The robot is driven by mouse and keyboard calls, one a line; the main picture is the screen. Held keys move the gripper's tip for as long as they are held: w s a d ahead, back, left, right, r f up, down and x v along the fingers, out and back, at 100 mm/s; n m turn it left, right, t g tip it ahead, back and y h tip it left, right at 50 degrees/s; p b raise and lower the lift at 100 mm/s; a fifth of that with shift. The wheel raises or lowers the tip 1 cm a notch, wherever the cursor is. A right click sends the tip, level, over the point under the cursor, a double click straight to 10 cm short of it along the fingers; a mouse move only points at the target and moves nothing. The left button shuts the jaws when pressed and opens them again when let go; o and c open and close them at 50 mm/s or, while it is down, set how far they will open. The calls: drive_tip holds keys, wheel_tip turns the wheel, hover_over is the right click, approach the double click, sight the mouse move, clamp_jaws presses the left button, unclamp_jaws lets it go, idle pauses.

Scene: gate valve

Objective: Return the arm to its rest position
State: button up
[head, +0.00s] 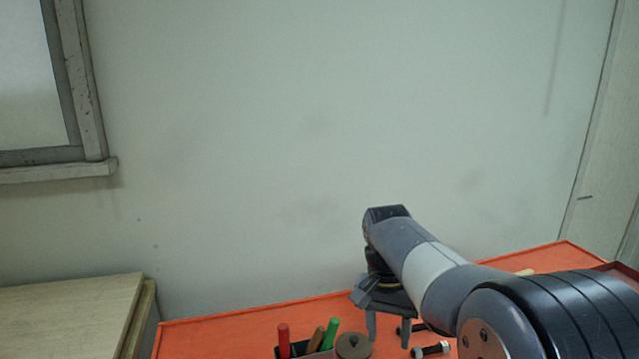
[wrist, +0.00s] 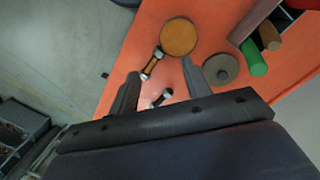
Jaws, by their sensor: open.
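My arm (head: 432,262) reaches from the lower right over an orange bench top (head: 230,328), with its wrist bent downward. My gripper (head: 388,338) points down above the bench. In the wrist view my gripper (wrist: 160,76) has its two fingers spread apart with nothing held between them. A bolt with a nut (head: 430,349) lies right of the fingers in the head view. The wrist view shows two bolts, one (wrist: 152,63) beyond the fingertips and one (wrist: 161,98) close to the gripper body. No gate valve shows in either view.
A round grey-brown disc with a knob (head: 353,346) and red (head: 283,340) and green (head: 331,333) handles stand left of the gripper. An orange-brown disc (wrist: 179,37) lies on the bench. A wooden cabinet (head: 65,310) stands left. The space above is clear.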

drive_tip(key=shift+s+d+f+n, duration=0.1)
drive_tip(key=shift+s+d+n, duration=0.1)
drive_tip(key=shift+d+n, duration=0.45)
drive_tip(key=shift+a, duration=0.1)
drive_tip(key=shift+s, duration=0.1)
